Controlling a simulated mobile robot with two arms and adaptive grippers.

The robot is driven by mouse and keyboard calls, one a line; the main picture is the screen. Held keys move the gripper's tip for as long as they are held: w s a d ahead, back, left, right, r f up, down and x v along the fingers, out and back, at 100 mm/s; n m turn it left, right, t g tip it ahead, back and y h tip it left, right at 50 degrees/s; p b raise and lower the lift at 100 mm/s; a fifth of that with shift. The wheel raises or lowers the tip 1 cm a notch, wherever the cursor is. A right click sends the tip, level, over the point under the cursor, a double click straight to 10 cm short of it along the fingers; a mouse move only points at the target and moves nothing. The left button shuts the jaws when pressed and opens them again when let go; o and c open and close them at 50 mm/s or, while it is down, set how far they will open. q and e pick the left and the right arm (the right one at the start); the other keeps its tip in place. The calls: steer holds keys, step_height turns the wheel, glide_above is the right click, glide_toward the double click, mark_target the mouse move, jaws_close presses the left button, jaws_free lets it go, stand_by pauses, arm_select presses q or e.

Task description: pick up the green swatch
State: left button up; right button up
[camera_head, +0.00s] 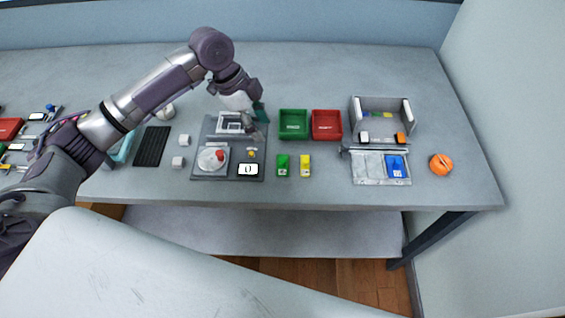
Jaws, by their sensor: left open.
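A small dark green flat piece (260,112), which looks like the green swatch, is right by the fingers of my left gripper (250,105), above the grey station board (207,130). I cannot tell whether the fingers touch it. My left gripper is open, reaching in from the upper left and pointing down, and its arm hides part of the table. A brighter green block with a white label (283,162) lies near the table's front edge. My right gripper is not in view.
A green tray (293,137) and a red tray (326,138) stand right of the gripper. The back right of the table is clear.

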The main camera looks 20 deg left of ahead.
arm_select(q)
steer(key=p, duration=0.2)
glide_above(282, 159)
steer(key=a, duration=0.2)
steer(key=f, duration=0.7)
steer(key=shift+s+f, duration=0.2)
steer(key=shift+f, duration=0.05)
steer(key=p+x, duration=0.1)
steer(key=x, duration=0.4)
steer(key=shift+a, duration=0.1)
steer(key=shift+f, duration=0.25)
jaws_close()
